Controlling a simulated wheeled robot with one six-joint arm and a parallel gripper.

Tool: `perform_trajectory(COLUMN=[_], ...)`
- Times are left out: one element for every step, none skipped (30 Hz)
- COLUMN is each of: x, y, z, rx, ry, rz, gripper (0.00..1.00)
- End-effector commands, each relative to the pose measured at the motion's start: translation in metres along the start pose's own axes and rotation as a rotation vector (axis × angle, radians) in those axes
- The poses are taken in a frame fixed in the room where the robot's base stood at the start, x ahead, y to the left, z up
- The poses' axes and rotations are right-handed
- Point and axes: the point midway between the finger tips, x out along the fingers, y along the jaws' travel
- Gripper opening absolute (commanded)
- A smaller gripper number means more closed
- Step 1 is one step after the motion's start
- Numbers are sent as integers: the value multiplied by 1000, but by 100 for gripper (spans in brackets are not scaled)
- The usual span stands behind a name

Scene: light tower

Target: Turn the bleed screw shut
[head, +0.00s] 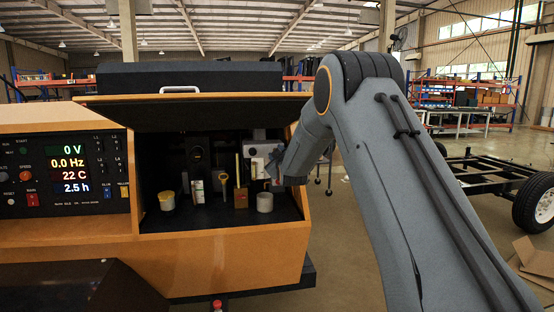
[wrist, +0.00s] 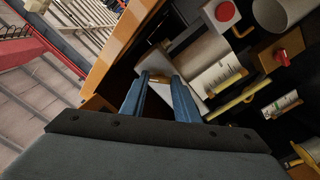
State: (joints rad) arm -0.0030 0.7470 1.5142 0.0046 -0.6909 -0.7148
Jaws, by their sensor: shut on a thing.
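In the head view my gripper (head: 275,168) is beside a pale grey-white housing (head: 259,150). The screw is hidden there behind my gripper and wrist.
A grey cup (head: 264,202), a yellow-lidded cup (head: 167,201), a yellow-topped dipstick (head: 223,179) and a brass block (head: 241,196) stand in the bay. The bay's orange right wall (head: 301,200) is close to my wrist. A raised dark lid (head: 190,108) is above.

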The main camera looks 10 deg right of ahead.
Motion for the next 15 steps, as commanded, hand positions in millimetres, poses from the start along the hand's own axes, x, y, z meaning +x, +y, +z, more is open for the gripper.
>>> perform_trajectory(x=[0,0,0,0,0,0,0,0,0,0,0,0,0,0,0], y=[-1,-1,-1,-2,-2,-2,-2,-2,-1,-1,-1,-1,-2,-2,-2], z=[1,1,1,1,2,2,2,2,1,1,1,1,1,1,1], rx=[-44,-72,-110,-139,-167,-205,-233,-262,-300,-328,-357,-394,-422,-450,-486], ry=[0,0,0,0,0,0,0,0,0,0,0,0,0,0,0], rz=[0,0,0,0,-1,-1,-1,-1,0,0,0,0,0,-1,-1], gripper=[6,6,6,6,6,6,6,6,6,6,6,6,6,6,6])
